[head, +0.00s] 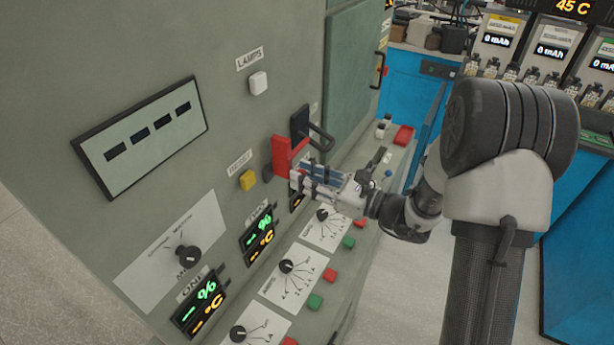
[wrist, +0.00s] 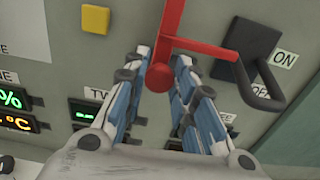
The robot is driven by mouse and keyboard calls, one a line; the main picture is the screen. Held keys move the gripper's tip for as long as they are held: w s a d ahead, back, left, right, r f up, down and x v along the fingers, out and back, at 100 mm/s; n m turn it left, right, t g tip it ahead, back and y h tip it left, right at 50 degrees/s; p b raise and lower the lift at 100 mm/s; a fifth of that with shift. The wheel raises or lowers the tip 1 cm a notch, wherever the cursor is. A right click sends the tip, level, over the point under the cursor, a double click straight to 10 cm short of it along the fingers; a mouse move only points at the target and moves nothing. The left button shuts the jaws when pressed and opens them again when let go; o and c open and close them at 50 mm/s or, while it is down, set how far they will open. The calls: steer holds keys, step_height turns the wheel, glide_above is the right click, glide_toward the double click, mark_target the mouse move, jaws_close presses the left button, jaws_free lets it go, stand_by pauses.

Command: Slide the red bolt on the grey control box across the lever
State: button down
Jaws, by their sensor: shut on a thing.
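The red bolt (head: 281,156) is on the front of the grey control box (head: 250,110), near its right side. In the wrist view the red bolt (wrist: 171,30) has a round red knob at its lower end and a red bar running right toward the lever. The lever is a dark grey block (wrist: 246,46) with a bent black handle (wrist: 262,98); it also shows in the head view (head: 301,122). The bar's right end meets the handle's area; whether it crosses it fully I cannot tell. My gripper (wrist: 160,72) is shut on the red bolt's knob, with blue-padded fingers on both sides.
A yellow button (wrist: 95,19) lies left of the bolt. Dials, displays and small red and green buttons (head: 330,274) fill the panel below. A grey cabinet door (head: 352,80) is to the right. A blue bench with battery chargers (head: 500,40) stands behind my arm.

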stand_by(0.3)
steer(key=w+d, duration=0.2)
steer(key=w, duration=0.1)
steer(key=w+d, duration=0.1)
steer(key=shift+w, duration=0.15)
steer(key=c, duration=1.4)
jaws_free()
steer(key=shift+w, duration=0.15)
steer(key=shift+o, duration=0.4)
steer(key=v, duration=1.2)
